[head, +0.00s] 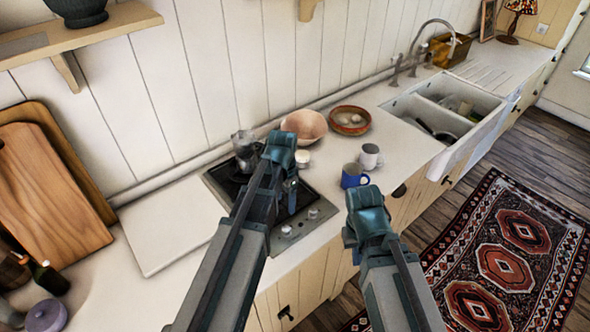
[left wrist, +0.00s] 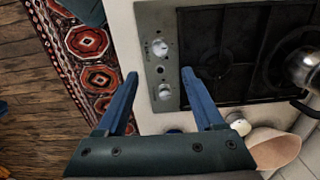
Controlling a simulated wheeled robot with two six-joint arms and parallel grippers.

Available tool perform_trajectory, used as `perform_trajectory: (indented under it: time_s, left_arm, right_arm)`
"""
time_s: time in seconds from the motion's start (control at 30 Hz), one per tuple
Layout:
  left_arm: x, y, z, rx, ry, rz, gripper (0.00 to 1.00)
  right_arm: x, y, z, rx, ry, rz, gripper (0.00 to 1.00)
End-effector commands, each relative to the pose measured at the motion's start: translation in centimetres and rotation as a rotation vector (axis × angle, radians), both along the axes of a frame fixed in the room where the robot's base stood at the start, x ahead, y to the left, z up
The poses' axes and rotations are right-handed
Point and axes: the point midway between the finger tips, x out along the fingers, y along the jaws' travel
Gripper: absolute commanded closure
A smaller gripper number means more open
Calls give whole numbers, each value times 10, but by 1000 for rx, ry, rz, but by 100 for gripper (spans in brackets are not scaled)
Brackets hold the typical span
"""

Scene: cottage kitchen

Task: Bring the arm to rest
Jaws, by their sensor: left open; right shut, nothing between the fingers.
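My left gripper (head: 290,193) hangs over the front part of the black hob (head: 226,178). In the left wrist view its two blue fingers (left wrist: 160,74) are spread apart with nothing between them, above the hob's knob panel (left wrist: 159,62). My right gripper (head: 358,232) is over the counter's front edge, just below the blue mug (head: 353,178) in the picture. Its fingers are mostly hidden by its own wrist; it looks shut and empty. Both arms reach forward from the bottom edge.
A kettle (head: 243,146) stands on the hob. A pink bowl (head: 304,126), a brown dish (head: 349,121) and a white mug (head: 370,157) stand right of it. Further right is the sink (head: 466,143). A white board (head: 165,235) lies left of the hob. A patterned rug (head: 515,230) covers the floor.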

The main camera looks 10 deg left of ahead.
Motion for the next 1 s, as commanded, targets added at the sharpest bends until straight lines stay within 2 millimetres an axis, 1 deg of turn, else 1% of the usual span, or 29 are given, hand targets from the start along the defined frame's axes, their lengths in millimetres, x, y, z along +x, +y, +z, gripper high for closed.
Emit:
perform_trajectory:
  time_s: [0.13,0.17,0.23,0.27,0.4,0.5,0.6,0.73,1.0]
  left_arm:
    - [-1,-1,-2,1,1,1,31]
    - [-4,-4,-4,2,1,4,31]
    - [-18,-17,-18,9,6,27,31]
    - [-27,-26,-25,14,8,42,31]
    - [-78,-67,-63,50,16,151,31]
    - [-110,-88,-83,77,15,228,31]
    - [-133,-102,-95,96,10,290,31]
    - [-147,-110,-101,111,6,336,31]
    - [-147,-111,-99,113,5,348,31]
  right_arm:
    - [0,0,-2,0,0,0,100]
    - [0,0,-5,0,0,0,100]
    - [0,0,-18,0,0,1,100]
    - [0,0,-25,0,0,2,100]
    - [0,0,-63,-1,0,6,100]
    - [0,0,-83,-2,0,9,100]
    - [0,0,-96,-2,1,11,100]
    - [0,0,-102,-3,0,13,100]
    - [0,0,-100,-3,0,13,100]
